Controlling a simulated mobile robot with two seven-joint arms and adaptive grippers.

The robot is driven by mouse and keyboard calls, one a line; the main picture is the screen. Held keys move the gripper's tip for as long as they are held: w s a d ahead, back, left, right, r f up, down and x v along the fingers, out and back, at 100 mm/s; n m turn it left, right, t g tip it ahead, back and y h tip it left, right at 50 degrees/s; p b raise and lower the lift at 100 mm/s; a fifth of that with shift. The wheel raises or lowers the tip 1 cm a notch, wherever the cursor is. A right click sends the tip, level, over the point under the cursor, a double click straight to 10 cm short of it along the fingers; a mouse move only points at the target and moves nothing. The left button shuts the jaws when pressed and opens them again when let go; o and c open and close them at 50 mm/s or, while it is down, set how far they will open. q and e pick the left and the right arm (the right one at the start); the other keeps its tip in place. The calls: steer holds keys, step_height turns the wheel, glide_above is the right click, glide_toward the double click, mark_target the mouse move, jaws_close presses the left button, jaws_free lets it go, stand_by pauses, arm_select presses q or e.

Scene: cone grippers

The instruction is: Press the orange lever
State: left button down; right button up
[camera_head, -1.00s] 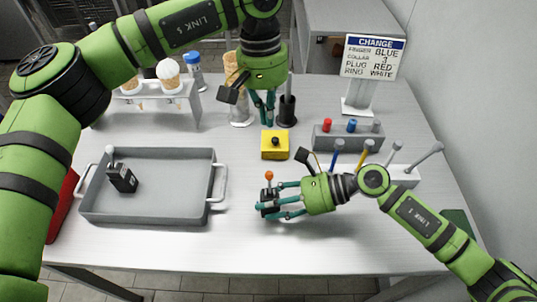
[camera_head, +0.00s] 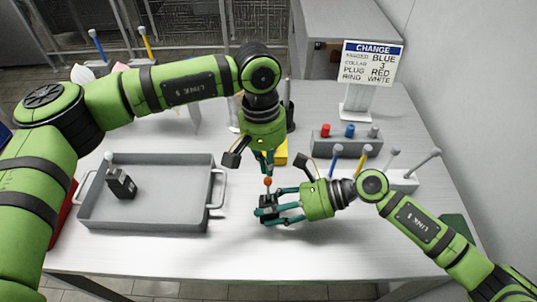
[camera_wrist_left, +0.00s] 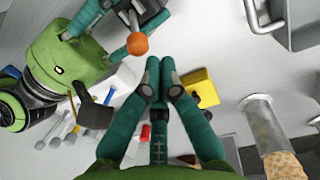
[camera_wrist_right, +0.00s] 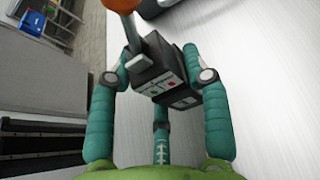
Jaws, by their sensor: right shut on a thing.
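The orange lever is an orange ball (camera_head: 268,182) on a metal stem on a small black box (camera_head: 268,200). My right gripper (camera_head: 271,211) is shut on this box near the table's front. In the right wrist view the box (camera_wrist_right: 168,75) sits between its fingers, and the ball (camera_wrist_right: 120,5) is cut by the top edge. My left gripper (camera_head: 267,166) points down just above the ball in the head view. In the left wrist view its fingertips (camera_wrist_left: 160,64) are together and empty, beside the ball (camera_wrist_left: 138,43). I cannot tell whether they touch it.
A grey tray (camera_head: 180,221) at left holds another black box (camera_head: 121,183) with a pale-tipped lever. A yellow block (camera_wrist_left: 200,88) is partly hidden behind my left gripper. A grey holder with coloured plugs (camera_head: 345,147) and a sign (camera_head: 371,65) stand at back right. The front table is clear.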

mark_target(268, 179)
arm_select(q)
steer(key=shift+s+r+t, duration=0.55)
steer(key=shift+s+t, duration=0.15)
steer(key=shift+t, duration=0.6)
stand_by(0.4)
steer(key=shift+s+r, duration=0.25)
steer(key=shift+s, duration=0.35)
steer(key=shift+s+r, duration=0.25)
steer(key=shift+s, duration=0.3)
steer(key=shift+s+d+r, duration=0.1)
steer(key=shift+s, duration=0.7)
steer(key=shift+w+r, duration=0.1)
steer(key=shift+r, duration=0.7)
